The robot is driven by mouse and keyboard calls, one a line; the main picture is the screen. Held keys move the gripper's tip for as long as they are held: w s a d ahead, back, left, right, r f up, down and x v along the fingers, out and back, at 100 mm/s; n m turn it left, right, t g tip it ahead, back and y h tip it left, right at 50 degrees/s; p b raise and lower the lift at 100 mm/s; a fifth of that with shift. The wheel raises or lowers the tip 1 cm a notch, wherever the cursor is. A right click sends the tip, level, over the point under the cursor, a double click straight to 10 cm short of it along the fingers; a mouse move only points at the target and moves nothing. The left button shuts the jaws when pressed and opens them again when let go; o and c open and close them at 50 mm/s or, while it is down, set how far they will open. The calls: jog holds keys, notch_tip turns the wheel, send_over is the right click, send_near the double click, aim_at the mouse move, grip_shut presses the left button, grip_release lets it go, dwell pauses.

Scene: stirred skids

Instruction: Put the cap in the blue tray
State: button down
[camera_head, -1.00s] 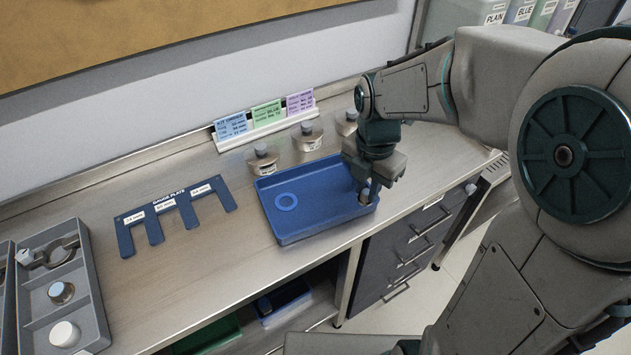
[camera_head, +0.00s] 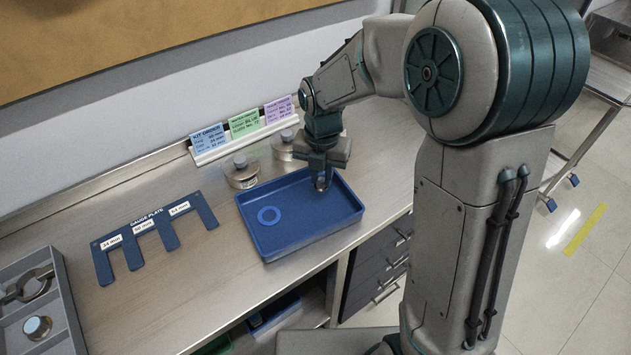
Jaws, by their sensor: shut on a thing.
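My gripper (camera_head: 322,182) points down over the tray's back right part. It is shut on a small greyish piece (camera_head: 321,185), mostly hidden by the jaws. I cannot tell whether this piece is the cap, or whether it touches the tray floor. No other thing in the current view is clearly a cap.
Silver weights (camera_head: 241,172) stand behind the tray below coloured cards (camera_head: 244,124). A blue gauge plate (camera_head: 153,237) lies to the left. A grey compartment tray (camera_head: 66,308) with a clamp and a round piece is at far left. Bare bench lies between.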

jog(key=shift+w+a+f, duration=0.3)
jog(key=shift+w+f, duration=0.05)
jog(key=shift+w, duration=0.2)
jog(key=shift+w+a+f, duration=0.25)
jog(key=shift+w+f, duration=0.1)
jog(key=shift+w, duration=0.15)
jog(key=shift+f+p, duration=0.3)
jog(key=shift+f, duration=1.7)
jog(key=shift+f, duration=0.1)
jog(key=c, duration=1.3)
grip_release()
